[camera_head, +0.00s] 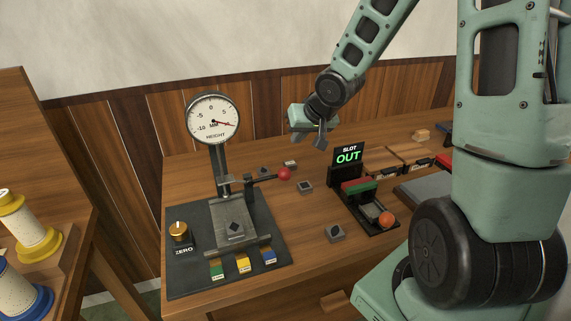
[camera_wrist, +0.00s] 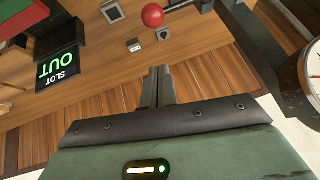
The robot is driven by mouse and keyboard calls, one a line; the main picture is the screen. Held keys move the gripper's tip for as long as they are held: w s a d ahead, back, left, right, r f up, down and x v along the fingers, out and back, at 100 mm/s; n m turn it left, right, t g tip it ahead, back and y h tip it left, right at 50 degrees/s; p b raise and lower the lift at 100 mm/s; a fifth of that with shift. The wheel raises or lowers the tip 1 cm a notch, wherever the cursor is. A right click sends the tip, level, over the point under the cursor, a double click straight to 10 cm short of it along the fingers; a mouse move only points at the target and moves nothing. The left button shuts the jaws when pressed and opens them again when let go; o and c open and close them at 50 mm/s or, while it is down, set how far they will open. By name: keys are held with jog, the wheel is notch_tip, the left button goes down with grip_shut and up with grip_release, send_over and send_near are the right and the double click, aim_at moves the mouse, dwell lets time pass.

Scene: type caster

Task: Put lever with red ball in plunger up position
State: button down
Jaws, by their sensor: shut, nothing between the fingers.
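The lever with the red ball (camera_head: 284,174) juts to the right from the post of the height gauge (camera_head: 213,119). Its dark rod looks roughly level, rising slightly toward the ball. The red ball also shows at the top of the wrist view (camera_wrist: 153,15). My gripper (camera_head: 322,144) is shut and empty, above the back of the table, up and to the right of the ball and apart from it. In the wrist view the closed fingers (camera_wrist: 158,72) point toward the table, below the ball in the picture. A block with a dark diamond mark (camera_head: 236,228) sits under the gauge post.
A gold ZERO knob (camera_head: 179,231) and coloured tabs (camera_head: 243,264) lie around the gauge base. The SLOT OUT sign (camera_head: 348,156) and an orange ball (camera_head: 386,219) stand to the right. Spools (camera_head: 18,223) stand at left.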

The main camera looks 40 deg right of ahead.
jog(key=b, duration=0.3)
send_over(289, 170)
jog(key=f, duration=0.6)
jog(key=shift+w+d+f, duration=0.1)
jog(key=shift+w+f, duration=0.05)
jog(key=shift+w, duration=0.05)
jog(key=shift+s+a+f, duration=0.1)
jog(key=shift+s+f, duration=0.05)
jog(key=shift+f, duration=0.25)
jog(key=shift+s+a+f, duration=0.1)
jog(key=shift+f, duration=0.3)
jog(key=shift+a+f, duration=0.1)
jog(key=shift+f, duration=0.5)
jog(key=f, duration=0.1)
jog(key=d+f+b, duration=0.1)
jog(key=shift+s+f, duration=0.2)
jog(key=shift+f, duration=0.2)
jog(key=shift+a+r, duration=0.1)
